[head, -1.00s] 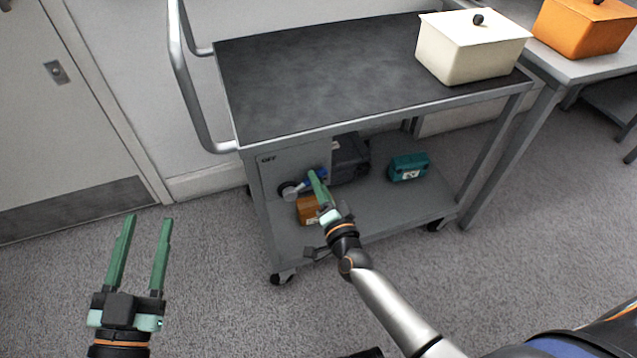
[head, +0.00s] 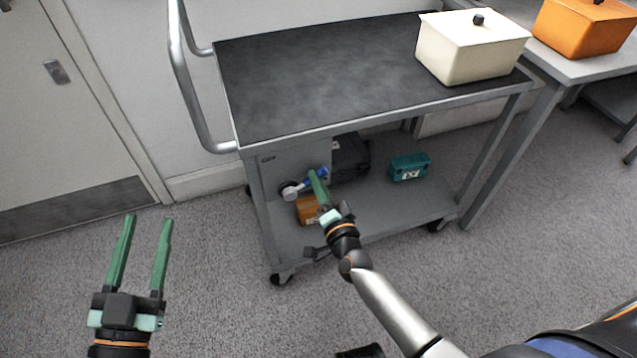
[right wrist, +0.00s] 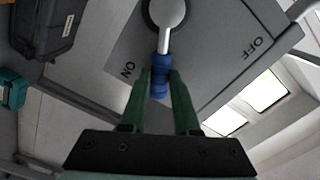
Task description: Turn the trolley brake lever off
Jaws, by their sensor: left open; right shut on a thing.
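The trolley (head: 340,85) stands against the wall with a grey panel (head: 270,170) at its left end. The brake lever (head: 295,191) is on this panel, with a round pale hub, a metal shaft and a blue grip (right wrist: 160,76). In the right wrist view the lever (right wrist: 168,38) points from its hub toward my gripper, nearer the ON mark (right wrist: 129,68) than the OFF mark (right wrist: 257,48). My right gripper (right wrist: 160,85) is shut on the blue grip; it also shows in the head view (head: 318,188). My left gripper (head: 147,220) is open and empty, left of the trolley above the floor.
A cream lidded box (head: 470,50) stands on the trolley top. The lower shelf holds a dark case (head: 350,158), a teal box (head: 409,167) and an orange-brown box (head: 308,209). A table with an orange box (head: 585,28) stands at right. Floor at left is clear.

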